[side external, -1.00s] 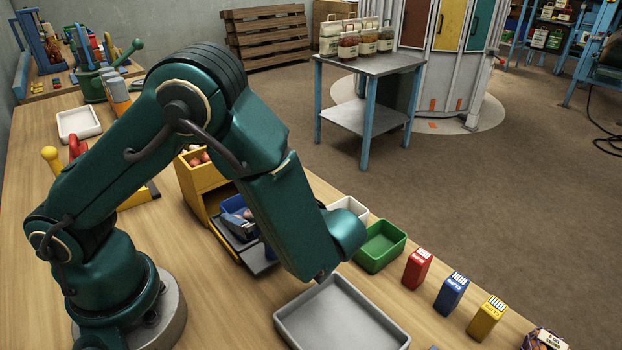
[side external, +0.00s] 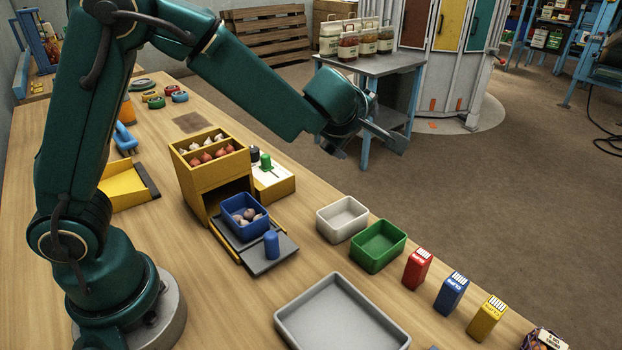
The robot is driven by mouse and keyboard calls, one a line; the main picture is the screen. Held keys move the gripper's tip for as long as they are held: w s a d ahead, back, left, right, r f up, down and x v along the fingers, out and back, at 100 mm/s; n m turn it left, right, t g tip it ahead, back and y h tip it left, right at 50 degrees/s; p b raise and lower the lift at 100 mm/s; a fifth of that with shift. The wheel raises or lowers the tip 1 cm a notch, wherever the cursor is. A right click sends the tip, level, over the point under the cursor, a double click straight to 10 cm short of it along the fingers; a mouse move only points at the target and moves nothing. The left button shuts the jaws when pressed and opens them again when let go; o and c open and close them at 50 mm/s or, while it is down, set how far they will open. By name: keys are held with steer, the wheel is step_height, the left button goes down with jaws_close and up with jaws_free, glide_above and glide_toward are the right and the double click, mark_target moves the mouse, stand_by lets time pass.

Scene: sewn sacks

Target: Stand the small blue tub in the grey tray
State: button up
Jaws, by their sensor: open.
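The small blue tub (side external: 245,217) stands upright on a dark platform in front of the yellow bin, with several pale round items inside it. A blue cylinder (side external: 271,245) stands beside it on the same platform. The grey tray (side external: 340,312) lies on the table at the bottom middle, and its visible inside is empty. My gripper (side external: 370,148) is raised at the upper right, well away from both tub and tray. Its fingers are apart with nothing seen between them.
A white tub (side external: 342,219) and a green tub (side external: 378,246) stand behind the tray. Red, blue and yellow boxes (side external: 452,293) line the right edge. The yellow bin (side external: 212,172) holds several red and white items. A metal side table (side external: 370,62) stands beyond.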

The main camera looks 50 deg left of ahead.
step_height(320, 180, up, 3)
steer(key=w+d+m+t+h, duration=0.1)
steer(key=w+d+t+h, duration=0.1)
steer(key=w+h, duration=0.1)
steer(key=g+h, duration=0.2)
steer(key=g, duration=0.9)
glide_above(246, 223)
step_height(246, 223, down, 9)
steer(key=shift+s+f, duration=0.1)
steer(key=shift+f, duration=3.1)
steer(key=c, duration=1.5)
